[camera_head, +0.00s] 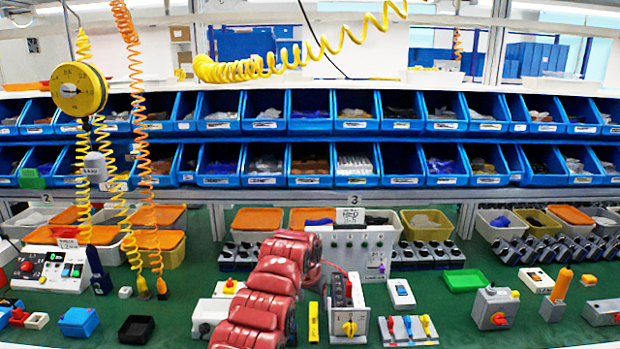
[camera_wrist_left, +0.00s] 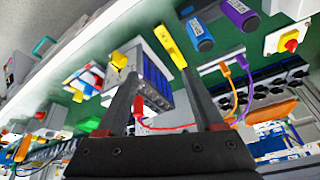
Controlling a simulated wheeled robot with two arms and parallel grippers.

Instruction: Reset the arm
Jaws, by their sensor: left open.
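My left arm (camera_head: 262,290), red and segmented, comes up from the bottom of the head view over the green worktop. Its gripper is hidden or not distinct there. In the left wrist view my left gripper (camera_wrist_left: 158,75) shows two dark fingers spread apart, with nothing between them. Beyond the fingers is a grey rotary switch box (camera_wrist_left: 140,72) with a yellow knob, and a red wire runs nearby. In the head view the switch box (camera_head: 337,326) stands just right of my arm, its yellow knob (camera_head: 349,328) facing front. My right gripper is not in view.
A yellow block (camera_head: 313,322) stands between my arm and the switch box. A white box with a red button (camera_head: 229,288) is left of my arm. A grey control panel (camera_head: 350,246) stands behind. Blue bins line the back. Coiled cables hang at left.

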